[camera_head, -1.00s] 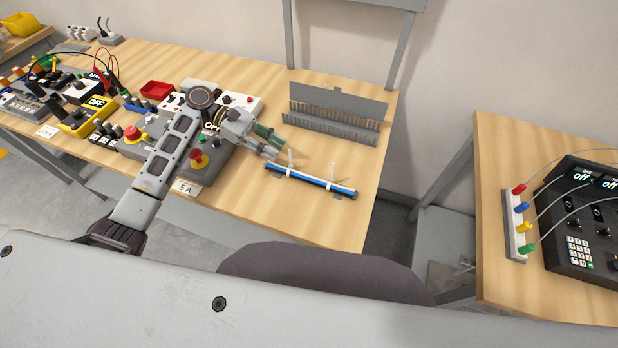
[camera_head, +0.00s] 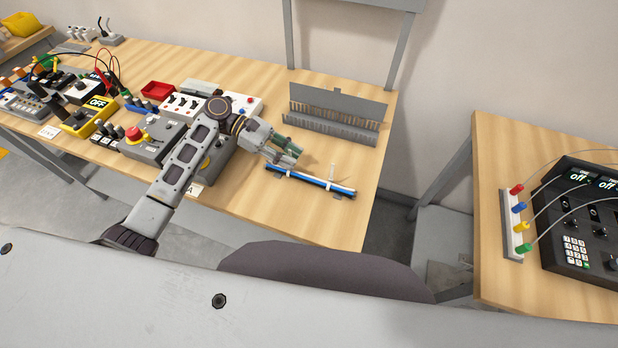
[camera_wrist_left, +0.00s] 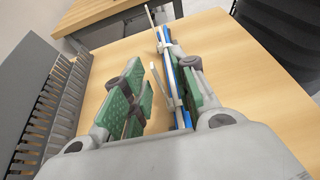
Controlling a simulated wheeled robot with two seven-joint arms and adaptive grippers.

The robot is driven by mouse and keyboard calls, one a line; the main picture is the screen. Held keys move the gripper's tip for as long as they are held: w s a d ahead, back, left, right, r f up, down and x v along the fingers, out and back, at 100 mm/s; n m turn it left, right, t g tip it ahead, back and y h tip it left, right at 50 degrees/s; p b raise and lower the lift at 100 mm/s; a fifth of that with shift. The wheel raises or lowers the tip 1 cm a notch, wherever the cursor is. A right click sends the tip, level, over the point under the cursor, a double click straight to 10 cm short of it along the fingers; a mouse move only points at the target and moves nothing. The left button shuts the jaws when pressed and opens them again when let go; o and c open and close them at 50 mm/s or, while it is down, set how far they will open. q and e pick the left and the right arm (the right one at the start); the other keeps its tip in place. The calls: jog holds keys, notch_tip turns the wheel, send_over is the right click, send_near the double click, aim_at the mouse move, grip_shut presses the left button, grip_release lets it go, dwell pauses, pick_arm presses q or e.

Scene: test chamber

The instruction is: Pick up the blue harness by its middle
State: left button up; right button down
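In the left wrist view, the gripper (camera_wrist_left: 160,98) is open, with green pads apart. The harness (camera_wrist_left: 171,75) runs lengthwise there, close to the right finger, and a white clip shows in the gap. I cannot tell whether the finger touches the harness. My right gripper is not in view.
A grey comb-like rack (camera_head: 335,110) stands behind the harness. Switch boxes and a red tray (camera_head: 158,91) crowd the table to the left. Bare wood (camera_head: 300,220) lies in front of the harness. A second table (camera_head: 490,165) stands right, across a gap.

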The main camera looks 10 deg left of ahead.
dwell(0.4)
pick_arm(q)
grip_shut()
